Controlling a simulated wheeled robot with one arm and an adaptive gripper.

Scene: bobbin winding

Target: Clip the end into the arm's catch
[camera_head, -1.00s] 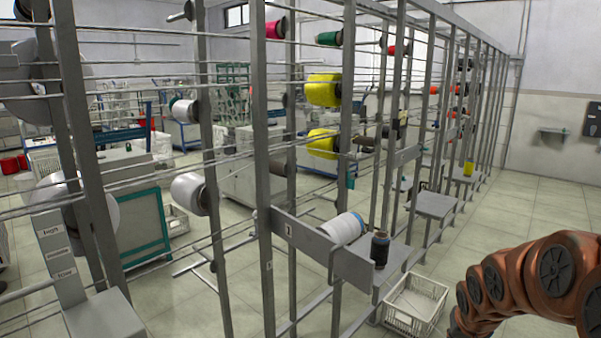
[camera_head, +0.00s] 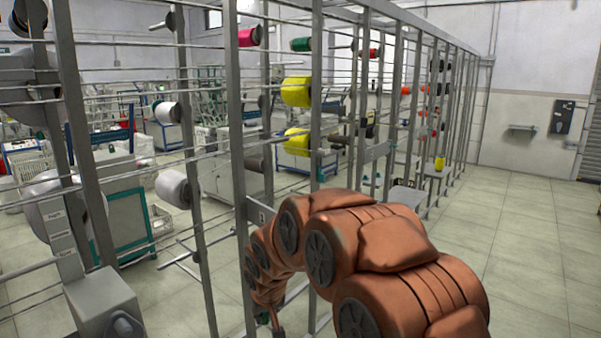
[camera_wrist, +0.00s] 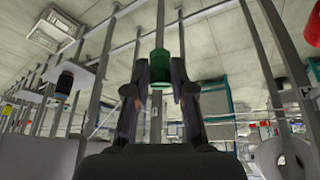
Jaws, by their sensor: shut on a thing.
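My gripper (camera_wrist: 160,82) is shut on a small green piece (camera_wrist: 158,62) in the wrist view. The piece lies between the two fingertips. I cannot make out a thread on it. In the head view my arm reaches down to the grey rack (camera_head: 237,150), and the gripper is at the bottom edge, mostly hidden behind the arm. A grey bracket (camera_head: 258,212) on a rack post shows just above my arm. I cannot identify the arm's catch in either view.
A dark bobbin (camera_wrist: 65,82) stands on a rack shelf, and a pale basket (camera_wrist: 55,30) lies on the floor. White cones (camera_head: 172,187) and yellow spools (camera_head: 297,92) hang on the rack. Posts and rods crowd the left. The floor at right is clear.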

